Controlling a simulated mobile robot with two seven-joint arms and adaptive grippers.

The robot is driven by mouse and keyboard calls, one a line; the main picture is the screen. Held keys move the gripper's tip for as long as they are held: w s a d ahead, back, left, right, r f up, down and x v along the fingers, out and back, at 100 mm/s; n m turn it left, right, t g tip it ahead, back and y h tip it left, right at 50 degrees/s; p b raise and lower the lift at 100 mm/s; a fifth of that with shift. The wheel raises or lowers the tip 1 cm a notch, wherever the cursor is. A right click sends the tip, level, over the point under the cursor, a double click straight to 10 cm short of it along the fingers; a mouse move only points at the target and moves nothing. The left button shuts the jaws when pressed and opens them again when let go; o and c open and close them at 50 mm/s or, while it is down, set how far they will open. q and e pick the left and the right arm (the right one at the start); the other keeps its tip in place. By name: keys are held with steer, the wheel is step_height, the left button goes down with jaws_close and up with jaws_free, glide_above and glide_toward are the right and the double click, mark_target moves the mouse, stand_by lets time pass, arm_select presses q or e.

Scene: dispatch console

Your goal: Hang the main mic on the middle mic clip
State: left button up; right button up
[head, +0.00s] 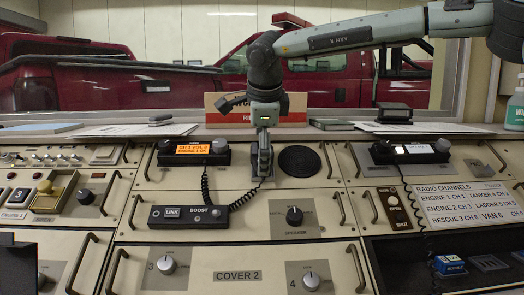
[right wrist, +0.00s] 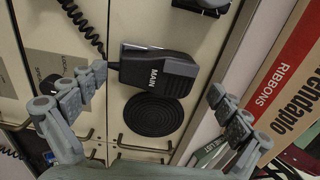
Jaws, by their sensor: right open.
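The main mic (right wrist: 158,72) is black, with a white MAIN label, in the right wrist view. It lies against the cream panel beside the round speaker, its coiled cord at the left end. A pale metal edge, perhaps the middle mic clip (right wrist: 131,47), shows along its side; I cannot tell whether the mic is seated in it. My right gripper (right wrist: 157,84) is open, its fingers spread to either side of the mic without closing on it. In the head view my right gripper (head: 264,165) covers most of the mic and clip. My left gripper is not in view.
The speaker (head: 299,161) is right of my gripper. A radio with an orange display (head: 192,150) is left, its coiled cord (head: 208,190) looping over the LINK/BOOST bar (head: 188,216). A ribbons box (head: 225,108) stands behind. Drawer handles project from the panels.

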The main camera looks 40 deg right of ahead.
steer(key=v, duration=1.2)
steer(key=shift+f, duration=0.1)
